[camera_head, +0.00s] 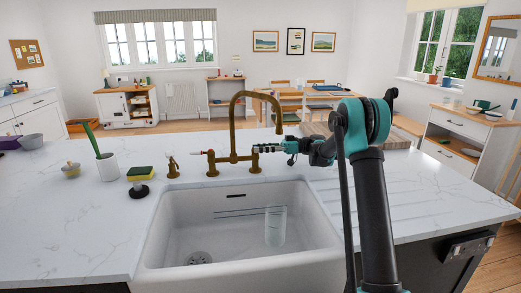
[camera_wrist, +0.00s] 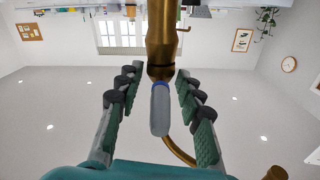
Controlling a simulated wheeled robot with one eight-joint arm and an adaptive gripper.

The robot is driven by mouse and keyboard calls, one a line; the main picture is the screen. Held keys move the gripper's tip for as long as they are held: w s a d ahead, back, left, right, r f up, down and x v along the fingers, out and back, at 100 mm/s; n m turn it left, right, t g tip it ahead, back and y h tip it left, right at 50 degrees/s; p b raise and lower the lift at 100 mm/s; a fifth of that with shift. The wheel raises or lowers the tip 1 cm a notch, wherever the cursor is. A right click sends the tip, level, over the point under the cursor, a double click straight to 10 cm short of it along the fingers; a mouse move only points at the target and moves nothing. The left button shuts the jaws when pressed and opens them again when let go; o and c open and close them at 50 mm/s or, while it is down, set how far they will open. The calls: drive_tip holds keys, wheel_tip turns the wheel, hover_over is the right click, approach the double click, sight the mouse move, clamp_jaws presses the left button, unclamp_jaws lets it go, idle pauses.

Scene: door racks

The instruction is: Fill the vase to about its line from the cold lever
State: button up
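A clear glass vase (camera_head: 275,226) stands in the white sink; no water or fill line can be made out in it. The brass tap (camera_head: 233,130) rises behind the sink, its spout arching to the right. No stream shows from it. The cold lever (camera_wrist: 160,108), grey with a blue band, lies between my fingers in the wrist view, with gaps on both sides. My gripper (camera_wrist: 157,85) is open around it. In the head view my gripper (camera_head: 265,148) reaches the tap's right side and hides most of that lever.
The sink (camera_head: 160,240) has a drain at its left. My arm crosses the right counter.

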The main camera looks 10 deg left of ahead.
drive_tip(key=shift+c, duration=0.4)
clamp_jaws()
drive_tip(key=m+t, duration=0.1)
drive_tip(key=t, duration=0.1)
drive_tip(key=m+t, duration=0.2)
drive_tip(key=shift+s+d+t+y, duration=0.1)
drive_tip(key=shift+s+t+y, duration=0.2)
drive_tip(key=shift+s, duration=0.1)
drive_tip(key=shift+s+m+t, duration=0.1)
drive_tip(key=shift+m+t, duration=1)
drive_tip(key=shift+t, duration=0.6)
drive_tip(key=shift+o, duration=0.4)
unclamp_jaws()
drive_tip(key=s+d, duration=0.2)
drive_tip(key=d, duration=0.9)
drive_tip(key=shift+s+d, duration=0.15)
drive_tip(key=shift+d, duration=0.25)
